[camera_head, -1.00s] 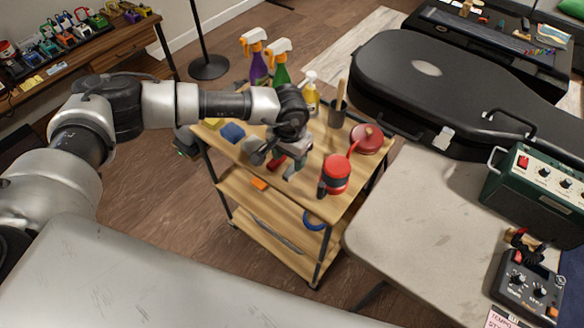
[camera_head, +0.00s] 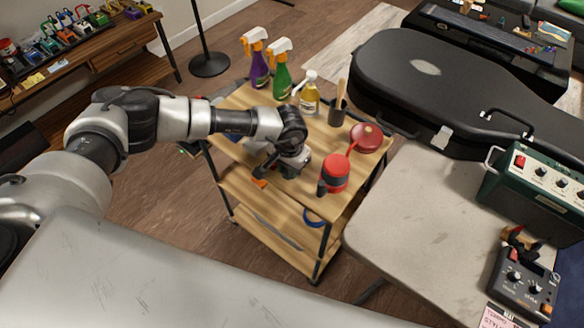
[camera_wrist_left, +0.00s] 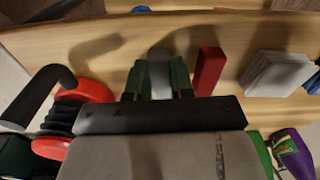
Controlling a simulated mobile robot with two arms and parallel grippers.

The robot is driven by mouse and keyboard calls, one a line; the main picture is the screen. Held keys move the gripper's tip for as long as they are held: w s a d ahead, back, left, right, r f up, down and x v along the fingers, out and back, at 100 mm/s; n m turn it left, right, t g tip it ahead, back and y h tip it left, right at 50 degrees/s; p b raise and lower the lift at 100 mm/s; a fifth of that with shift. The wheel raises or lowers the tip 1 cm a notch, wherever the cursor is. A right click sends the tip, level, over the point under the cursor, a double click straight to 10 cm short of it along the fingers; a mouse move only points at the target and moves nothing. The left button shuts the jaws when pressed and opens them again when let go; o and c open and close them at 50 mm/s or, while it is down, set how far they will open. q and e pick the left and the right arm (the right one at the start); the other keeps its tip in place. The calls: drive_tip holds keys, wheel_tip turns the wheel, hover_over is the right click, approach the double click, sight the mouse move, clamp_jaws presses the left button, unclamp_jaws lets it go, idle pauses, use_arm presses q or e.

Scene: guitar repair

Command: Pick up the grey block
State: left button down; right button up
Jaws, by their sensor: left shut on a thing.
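The grey block (camera_wrist_left: 160,82) shows in the left wrist view between the two dark green fingers of my left gripper (camera_wrist_left: 159,84). The fingers are shut on its sides. Whether it touches the cart top cannot be told. In the head view my left gripper (camera_head: 272,172) is low over the near part of the wooden cart's top (camera_head: 310,195), and my wrist hides the block there. My right gripper is not in view.
A red block (camera_wrist_left: 208,70) lies close beside the fingers, and a pale stack (camera_wrist_left: 274,75) lies farther right. A red-and-black can (camera_head: 335,173) and a red round object (camera_head: 366,137) stand right of the gripper. Spray bottles (camera_head: 280,75) stand behind.

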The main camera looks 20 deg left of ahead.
use_arm(q)
wheel_tip(320, 180, up, 10)
drive_tip(key=b, duration=0.1)
idle(0.5)
